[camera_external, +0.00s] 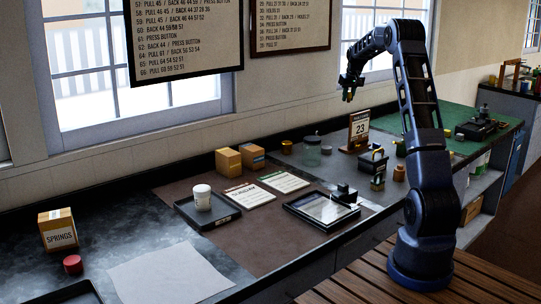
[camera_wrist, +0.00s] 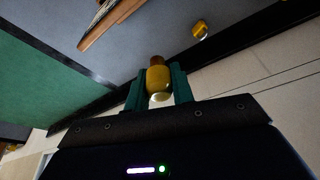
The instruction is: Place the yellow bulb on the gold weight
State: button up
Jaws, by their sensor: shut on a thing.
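My gripper (camera_external: 348,90) is raised high above the back of the counter, near the wall, in the external view. In the wrist view its two dark green fingers (camera_wrist: 158,92) are shut on the yellow bulb (camera_wrist: 157,78), which has a brownish-orange end and a pale end. A small gold piece, perhaps the gold weight (camera_wrist: 200,29), stands apart from the bulb on the counter near the wall. In the external view several gold-brown pieces stand on the counter: one at the back (camera_external: 287,147) and one near the front edge (camera_external: 398,173). Which is the task's weight is unclear.
A calendar (camera_external: 360,128) on a wooden stand rises from the counter below my gripper. A glass jar (camera_external: 312,152) and a black-and-gold lantern-like piece (camera_external: 376,163) stand close by. A green mat (camera_external: 455,120) lies at the right. The air around my gripper is clear.

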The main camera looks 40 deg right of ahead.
jog(key=w+a+r+n, duration=0.2)
jog(key=w+a, duration=0.6)
jog(key=a, duration=0.5)
jog(key=n+y, duration=0.1)
jog(key=n, duration=0.1)
send_over(286, 142)
notch_tip(286, 142, down, 19)
jog(key=shift+r, duration=0.15)
jog(key=o, duration=1)
jog(key=shift+w, duration=0.1)
